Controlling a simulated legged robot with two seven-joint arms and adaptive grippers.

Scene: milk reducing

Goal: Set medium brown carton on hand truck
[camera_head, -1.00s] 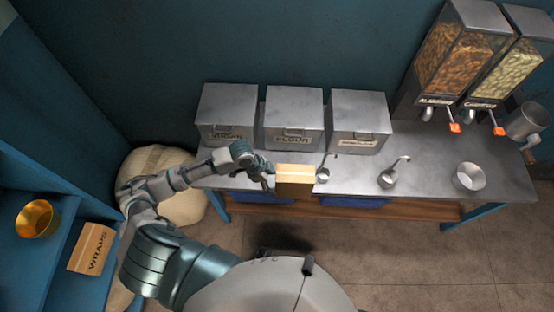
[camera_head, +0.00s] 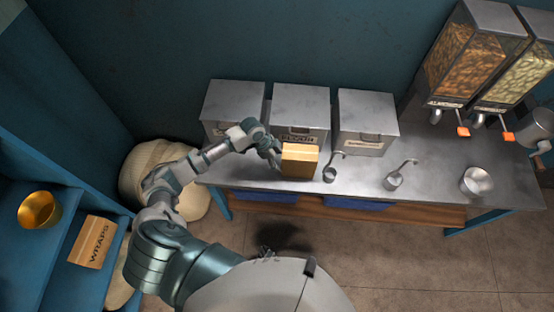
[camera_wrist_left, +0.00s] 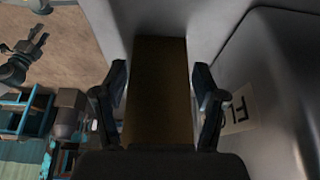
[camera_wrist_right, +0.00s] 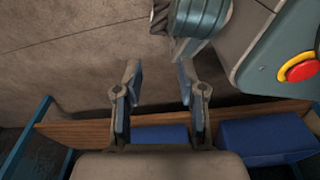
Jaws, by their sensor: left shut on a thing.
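A brown carton (camera_head: 300,160) is at the steel counter in the head view, in front of the middle metal bin. My left gripper (camera_head: 277,158) is at its left side. In the left wrist view the carton (camera_wrist_left: 160,90) stands between the two fingers of my left gripper (camera_wrist_left: 160,88), which is shut on it. I cannot tell whether its base touches the counter. My right gripper (camera_wrist_right: 159,80) is open and empty in the right wrist view, with floor and a low wooden shelf beyond it. No hand truck can be made out.
Three metal bins (camera_head: 301,105) line the back of the counter (camera_head: 440,175). Scoops (camera_head: 394,180), a metal cup (camera_head: 476,181) and dispensers (camera_head: 470,60) are to the right. A WRAPS box (camera_head: 92,242) and gold bowl (camera_head: 39,210) sit on blue shelves. Sacks (camera_head: 165,180) lie at the left.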

